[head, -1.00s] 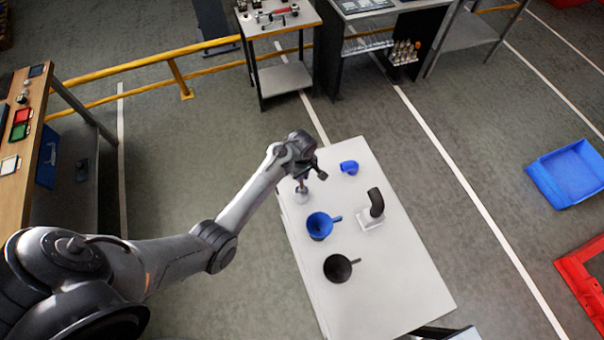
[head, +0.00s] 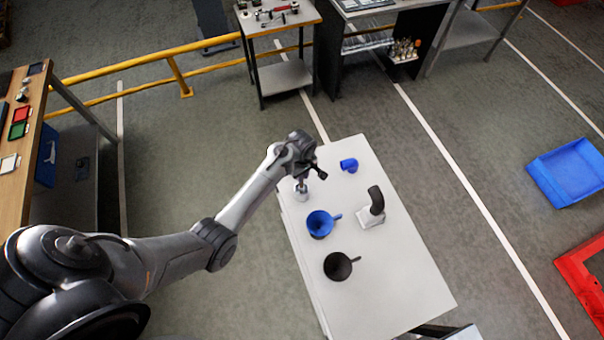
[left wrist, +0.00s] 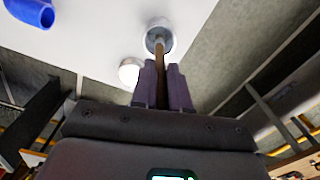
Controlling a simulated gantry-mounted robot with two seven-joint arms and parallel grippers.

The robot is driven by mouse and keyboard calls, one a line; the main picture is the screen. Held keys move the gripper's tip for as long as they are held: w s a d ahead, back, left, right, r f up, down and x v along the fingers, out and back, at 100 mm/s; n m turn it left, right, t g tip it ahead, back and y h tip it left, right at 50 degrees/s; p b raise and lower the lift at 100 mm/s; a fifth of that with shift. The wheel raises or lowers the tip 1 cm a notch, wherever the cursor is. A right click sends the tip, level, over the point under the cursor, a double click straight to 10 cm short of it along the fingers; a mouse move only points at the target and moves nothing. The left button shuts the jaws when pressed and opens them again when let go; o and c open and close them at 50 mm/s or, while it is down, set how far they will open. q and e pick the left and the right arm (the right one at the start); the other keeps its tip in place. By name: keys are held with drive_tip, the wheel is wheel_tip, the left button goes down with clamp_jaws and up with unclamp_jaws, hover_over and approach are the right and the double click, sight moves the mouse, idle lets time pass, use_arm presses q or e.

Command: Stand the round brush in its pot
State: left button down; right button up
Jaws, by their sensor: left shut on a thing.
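My left gripper (head: 307,172) is over the far left end of the white table (head: 390,285). In the left wrist view its fingers (left wrist: 163,82) are shut on the brown handle of the round brush (left wrist: 160,60). The handle runs down into a pale, round, cup-like pot (left wrist: 150,45) with a grey inside. The brush head is not clearly seen, and I cannot tell how deep it sits. In the head view the pale pot (head: 301,196) stands on the table right below the gripper. My right gripper is not in view.
A blue elbow pipe (head: 349,165), a blue funnel (head: 320,224), a black funnel (head: 338,267) and a black elbow on a white block (head: 372,212) share the table. A white round thing (left wrist: 130,71) shows beside the fingers. The table's near end is clear.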

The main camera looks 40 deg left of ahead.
use_arm(q)
drive_tip(key=shift+f, duration=0.1)
idle(0.3)
drive_tip(key=shift+f, duration=0.55)
drive_tip(key=shift+p, duration=0.3)
idle(0.7)
drive_tip(key=c, duration=0.6)
unclamp_jaws()
drive_tip(key=shift+c, duration=0.2)
